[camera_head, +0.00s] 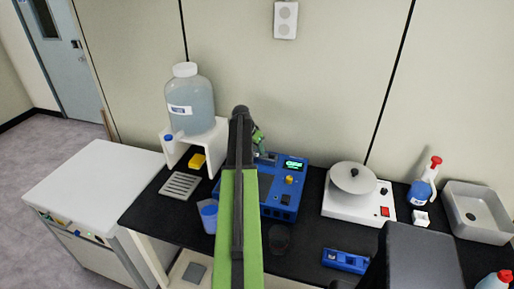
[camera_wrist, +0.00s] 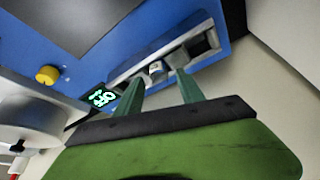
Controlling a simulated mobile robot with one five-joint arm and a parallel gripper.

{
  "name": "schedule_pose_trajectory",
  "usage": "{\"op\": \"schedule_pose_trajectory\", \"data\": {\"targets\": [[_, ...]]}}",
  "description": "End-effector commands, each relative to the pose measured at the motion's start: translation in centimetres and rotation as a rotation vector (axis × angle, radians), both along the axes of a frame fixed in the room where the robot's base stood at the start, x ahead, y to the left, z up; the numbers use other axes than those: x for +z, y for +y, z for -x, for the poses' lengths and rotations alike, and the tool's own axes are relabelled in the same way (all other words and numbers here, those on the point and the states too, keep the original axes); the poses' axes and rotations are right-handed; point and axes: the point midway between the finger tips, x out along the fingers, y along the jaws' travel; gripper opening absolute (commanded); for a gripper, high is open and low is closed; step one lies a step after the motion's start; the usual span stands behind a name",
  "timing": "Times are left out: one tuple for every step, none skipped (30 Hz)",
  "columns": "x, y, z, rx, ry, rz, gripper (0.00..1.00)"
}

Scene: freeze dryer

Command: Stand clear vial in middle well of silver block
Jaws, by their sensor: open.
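The silver block (camera_wrist: 178,44) is set in the blue device, in the upper middle of the wrist view. A small pale, clear-looking piece, apparently the vial (camera_wrist: 156,69), shows in the block's middle opening; how deep it sits I cannot tell. A dark square opening shows to its right. My gripper (camera_wrist: 159,84) is open, its green fingertips apart on either side of the vial. In the head view my gripper (camera_head: 259,141) is at the back of the blue device. My arm hides much of that area, and I cannot make out the vial there.
The blue device (camera_head: 279,203) has a lit display and a yellow knob. A white hotplate-like unit (camera_head: 358,208) stands right of it. The wall is close behind.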

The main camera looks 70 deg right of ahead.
Motion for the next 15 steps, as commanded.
{"op": "schedule_pose_trajectory", "data": {"targets": [[0.0, 0.0, 0.0, 0.0, 0.0, 0.0, 0.45], [0.0, 0.0, 0.0, 0.0, 0.0, 0.0, 0.45], [0.1, 0.0, 0.0, 0.0, 0.0, 0.0, 0.45], [0.2, 0.0, 0.0, 0.0, 0.0, 0.0, 0.45], [0.3, 0.0, 0.0, 0.0, 0.0, 0.0, 0.45], [0.6, 0.0, 0.0, 0.0, 0.0, 0.0, 0.45], [0.9, 0.1, -0.1, 0.001, 0.0, 0.0, 0.45], [1.2, 0.2, -0.1, 0.001, 0.0, 0.0, 0.45], [1.7, 0.4, -0.1, 0.001, 0.0, 0.0, 0.45], [2.2, 0.6, -0.2, 0.001, 0.0, 0.0, 0.45], [2.7, 0.7, -0.2, 0.001, 0.0, 0.0, 0.45], [3.5, 1.0, -0.3, 0.001, 0.0, 0.0, 0.45], [4.1, 1.2, -0.4, 0.002, 0.001, 0.0, 0.45], [4.7, 1.5, -0.4, 0.002, 0.001, 0.0, 0.45], [5.6, 1.8, -0.6, 0.002, 0.001, 0.0, 0.45]]}}
